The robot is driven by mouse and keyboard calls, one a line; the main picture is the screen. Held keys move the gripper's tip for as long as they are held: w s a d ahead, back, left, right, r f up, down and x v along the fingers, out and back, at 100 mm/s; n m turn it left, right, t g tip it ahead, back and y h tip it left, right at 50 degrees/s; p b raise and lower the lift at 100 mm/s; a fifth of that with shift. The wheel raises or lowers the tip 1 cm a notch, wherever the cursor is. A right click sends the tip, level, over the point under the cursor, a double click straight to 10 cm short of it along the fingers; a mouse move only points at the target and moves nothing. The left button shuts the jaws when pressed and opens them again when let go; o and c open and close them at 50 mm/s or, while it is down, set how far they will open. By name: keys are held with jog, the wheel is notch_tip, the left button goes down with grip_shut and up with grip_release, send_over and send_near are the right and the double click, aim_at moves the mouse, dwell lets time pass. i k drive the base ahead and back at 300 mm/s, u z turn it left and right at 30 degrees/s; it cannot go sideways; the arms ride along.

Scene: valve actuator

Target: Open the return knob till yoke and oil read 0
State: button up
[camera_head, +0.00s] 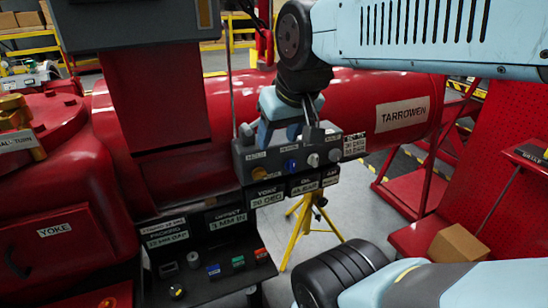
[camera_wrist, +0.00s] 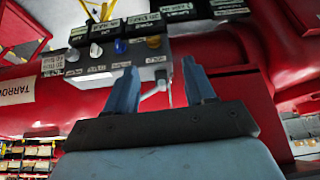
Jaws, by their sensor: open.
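A grey control box (camera_head: 290,163) carries a row of knobs: a yellow one (camera_head: 261,173), a blue one (camera_head: 291,165) and pale ones (camera_head: 313,160). The small knob labels are too blurred to tell which is the return knob. Below, the yoke readout (camera_head: 268,196) appears to say 20 DEG, and the oil readout (camera_head: 303,186) appears to say 45 BAR. My gripper (camera_head: 279,130) is open and empty above and behind the box. In the wrist view, its fingers (camera_wrist: 158,88) are apart, with the box (camera_wrist: 118,64) and blue knob (camera_wrist: 120,46) beyond, upside down.
A thin grey lever (camera_wrist: 154,90) stands up from the box, appearing between my fingers. A red cylinder (camera_head: 375,88) marked TARROWEN lies behind. A yellow tripod (camera_head: 308,222) stands beneath the box. A cardboard box (camera_head: 458,243) sits at right.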

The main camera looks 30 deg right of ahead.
aim_at(290, 166)
jog(key=z, duration=0.35)
jog(key=k, duration=1.95)
jog(key=u, duration=0.8)
jog(key=i, duration=1)
jog(key=z, duration=0.1)
